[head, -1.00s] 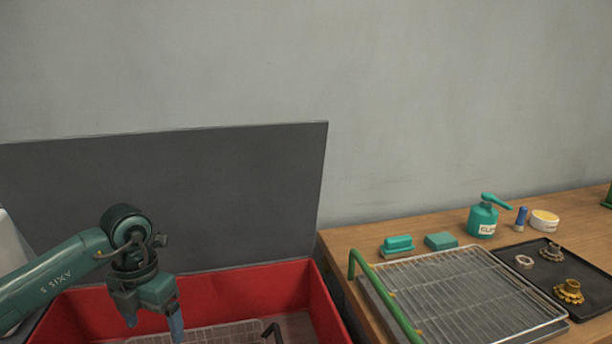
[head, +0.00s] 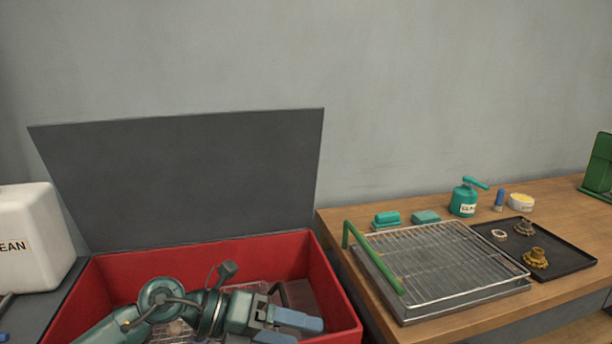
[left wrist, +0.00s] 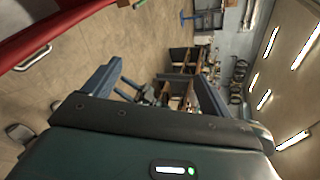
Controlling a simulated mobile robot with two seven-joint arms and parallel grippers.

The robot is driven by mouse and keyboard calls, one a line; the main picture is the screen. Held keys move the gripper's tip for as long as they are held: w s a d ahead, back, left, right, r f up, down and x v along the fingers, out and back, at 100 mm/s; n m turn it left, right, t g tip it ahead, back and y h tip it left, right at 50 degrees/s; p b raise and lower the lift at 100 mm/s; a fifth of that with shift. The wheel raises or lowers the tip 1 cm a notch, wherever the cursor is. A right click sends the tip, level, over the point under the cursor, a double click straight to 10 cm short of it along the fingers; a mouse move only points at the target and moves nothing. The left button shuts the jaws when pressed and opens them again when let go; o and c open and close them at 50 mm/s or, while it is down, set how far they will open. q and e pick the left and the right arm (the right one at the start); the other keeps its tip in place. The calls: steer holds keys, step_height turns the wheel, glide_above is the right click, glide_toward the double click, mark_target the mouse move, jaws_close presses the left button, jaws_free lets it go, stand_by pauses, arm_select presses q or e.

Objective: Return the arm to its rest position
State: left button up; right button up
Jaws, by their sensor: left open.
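My left arm comes in at the lower left of the head view and lies across the red bin. My left gripper (head: 297,328) is low over the bin's right front part, with its blue fingers pointing right. In the left wrist view its two blue fingers (left wrist: 152,88) stand well apart with nothing between them. That view looks out sideways into the room. My right gripper does not show in any view.
The red bin (head: 335,285) has a raised dark lid (head: 190,180). On the wooden bench right of it are a wire rack (head: 450,260), a green pump can (head: 464,200) and a black tray (head: 565,262) with metal parts. A white jug (head: 35,240) stands left.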

arm_select(q)
step_height(320, 180, up, 7)
steer(key=d+n+t+h, duration=0.3)
steer(key=n+t+h, duration=0.1)
steer(key=n+h, duration=0.1)
steer(key=w+a+r+n+t+y, duration=0.25)
steer(key=a+n+t, duration=0.25)
steer(key=n+t, duration=0.5)
steer(key=s+a+f+n+t+y, duration=0.1)
steer(key=s+a+f+n+y, duration=0.1)
steer(key=a+f+n+y, duration=1.3)
steer(key=s+a+f+n+g, duration=0.1)
steer(key=s+f+n+g, duration=0.4)
steer(key=s, duration=0.5)
steer(key=s+a+f+n+g, duration=0.1)
steer(key=s+f+n+g, duration=0.2)
steer(key=s+f+g, duration=0.65)
steer(key=w+d+f+m+t+h+p, duration=0.1)
steer(key=w+d+f+t+h+p, duration=0.1)
steer(key=w+d+t, duration=0.2)
steer(key=d+t, duration=0.3)
steer(key=t, duration=0.2)
steer(key=shift+w+f, duration=0.2)
steer(key=shift+f, duration=0.05)
